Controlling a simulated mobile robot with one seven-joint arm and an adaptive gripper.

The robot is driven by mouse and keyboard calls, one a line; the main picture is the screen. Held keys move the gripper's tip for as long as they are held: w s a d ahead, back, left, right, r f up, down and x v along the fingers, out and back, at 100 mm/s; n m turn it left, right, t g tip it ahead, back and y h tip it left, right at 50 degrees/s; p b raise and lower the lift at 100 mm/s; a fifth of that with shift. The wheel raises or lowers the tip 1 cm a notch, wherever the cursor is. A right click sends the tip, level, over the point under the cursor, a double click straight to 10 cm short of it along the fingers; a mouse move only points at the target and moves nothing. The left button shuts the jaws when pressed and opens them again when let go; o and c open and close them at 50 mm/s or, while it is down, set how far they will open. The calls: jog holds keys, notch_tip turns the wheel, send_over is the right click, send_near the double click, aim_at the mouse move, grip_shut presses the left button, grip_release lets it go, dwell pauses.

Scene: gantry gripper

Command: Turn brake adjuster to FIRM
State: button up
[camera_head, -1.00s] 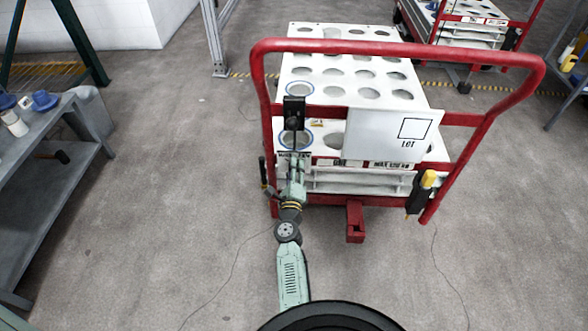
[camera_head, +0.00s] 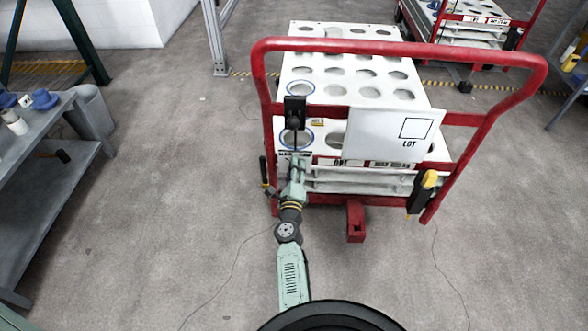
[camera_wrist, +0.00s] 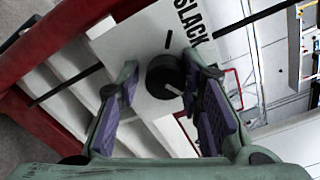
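In the wrist view, a round black knob (camera_wrist: 163,75) sits on a white plate (camera_wrist: 143,38) marked SLACK. A pale pointer mark on the knob points to the lower right, away from the short black tick above the knob. No FIRM marking is readable. My gripper (camera_wrist: 160,85) is open, with one purple-padded finger on each side of the knob. The right finger overlaps its edge; I cannot tell whether it touches. In the head view my gripper (camera_head: 297,160) is at the left front of the red-framed cart (camera_head: 400,47), below a black fitting (camera_head: 295,110).
The cart carries white decks with round holes (camera_head: 335,60) and a white LOT sign (camera_head: 390,135). A black-and-yellow handle (camera_head: 424,190) hangs at its right. A grey workbench (camera_head: 50,180) stands at left. The floor between is clear.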

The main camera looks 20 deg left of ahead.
jog(key=v, duration=0.8)
jog(key=shift+w, duration=0.2)
